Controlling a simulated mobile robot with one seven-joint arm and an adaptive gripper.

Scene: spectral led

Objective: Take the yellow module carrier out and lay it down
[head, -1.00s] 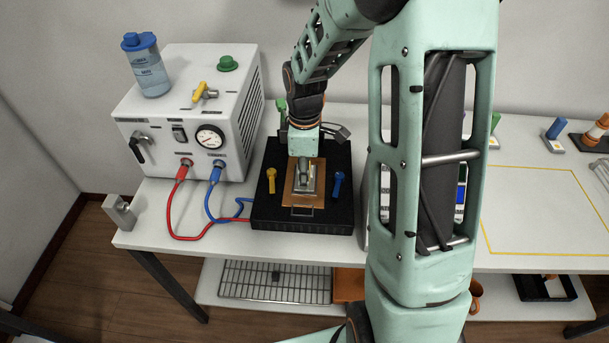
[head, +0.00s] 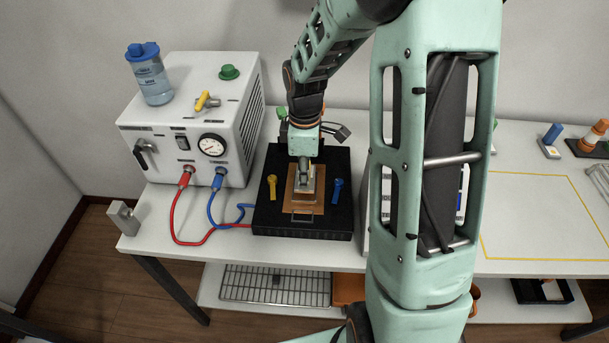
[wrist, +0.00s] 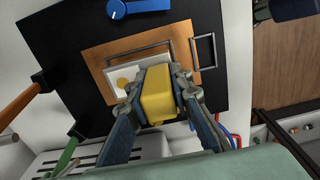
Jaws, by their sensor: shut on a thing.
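The yellow module carrier shows in the wrist view as a yellow block (wrist: 158,97) between the two fingers of my gripper (wrist: 160,85). My gripper is shut on it. In the head view my gripper (head: 305,165) is over the middle of the black base (head: 270,222), and the carrier is mostly hidden there. Beneath lies a copper-coloured plate (head: 290,203) with a pale plate on it; the pale plate (wrist: 113,88) bears a round yellow spot in the wrist view. The carrier seems to be just above the plates; the exact gap cannot be told.
A yellow knob (head: 272,187) and a blue knob (head: 337,189) flank the plate. A white gauge box (head: 150,140) with red and blue hoses stands left. A yellow-outlined area (head: 540,215) on the table at right looks clear in its visible part.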

